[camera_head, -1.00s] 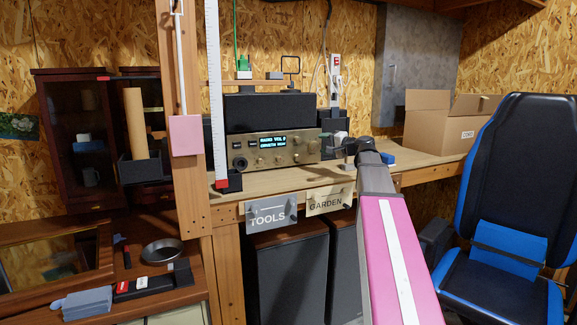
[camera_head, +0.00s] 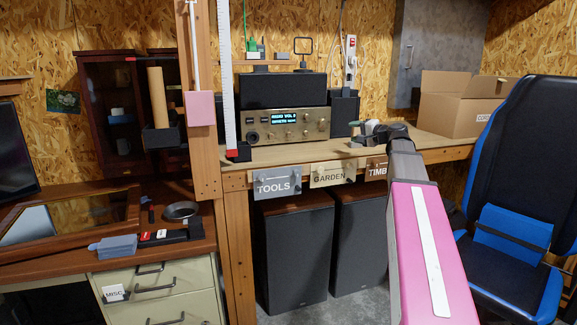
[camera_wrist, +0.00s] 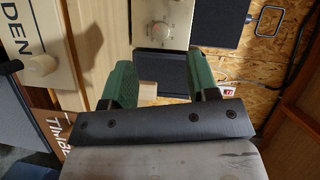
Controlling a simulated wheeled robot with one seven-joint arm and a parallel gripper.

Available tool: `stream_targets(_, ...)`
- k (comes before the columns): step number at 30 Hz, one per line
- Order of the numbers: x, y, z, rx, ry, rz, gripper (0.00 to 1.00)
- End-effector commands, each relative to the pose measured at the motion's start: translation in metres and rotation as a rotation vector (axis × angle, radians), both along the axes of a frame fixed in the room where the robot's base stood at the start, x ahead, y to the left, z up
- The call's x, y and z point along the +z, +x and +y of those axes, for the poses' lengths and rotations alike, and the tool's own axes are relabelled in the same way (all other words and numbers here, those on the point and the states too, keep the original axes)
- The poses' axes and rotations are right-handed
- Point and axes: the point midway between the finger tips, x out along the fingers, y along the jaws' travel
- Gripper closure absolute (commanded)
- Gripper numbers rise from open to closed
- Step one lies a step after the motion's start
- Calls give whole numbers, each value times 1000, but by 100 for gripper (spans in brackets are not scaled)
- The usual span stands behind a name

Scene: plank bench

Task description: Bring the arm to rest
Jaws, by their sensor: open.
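My arm reaches forward from the lower right of the head view. My gripper (camera_head: 362,130) is at its far end, over the front part of the plank bench (camera_head: 275,155), to the right of the radio (camera_head: 290,125). The fingers are small and partly hidden there by the wrist. In the wrist view two green fingers (camera_wrist: 168,80) stand apart with nothing held between them. The bench's wood and the radio's front show beyond them. I cannot tell how far the fingertips are above the bench.
A cardboard box (camera_head: 455,112) stands on the bench's right end. A blue and black chair (camera_head: 518,190) is at the right, close to my arm. Label boards, such as GARDEN (camera_head: 332,173), hang along the bench's front edge. Two dark speakers (camera_head: 295,250) stand below. A wooden post (camera_head: 203,150) rises at the left.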

Motion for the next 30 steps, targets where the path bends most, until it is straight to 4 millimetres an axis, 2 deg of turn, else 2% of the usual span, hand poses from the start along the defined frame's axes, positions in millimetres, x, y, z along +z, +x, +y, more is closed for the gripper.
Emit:
stream_targets(8,-54,-10,18,19,-98,68,46)
stream_targets(14,-114,-26,35,47,-213,145,46)
stream_targets(17,-155,-40,47,70,-296,200,46)
stream_targets(20,-208,-62,61,106,-406,272,46)
stream_targets(24,-280,-100,75,170,-576,374,46)
stream_targets(30,-369,-164,86,273,-824,513,46)
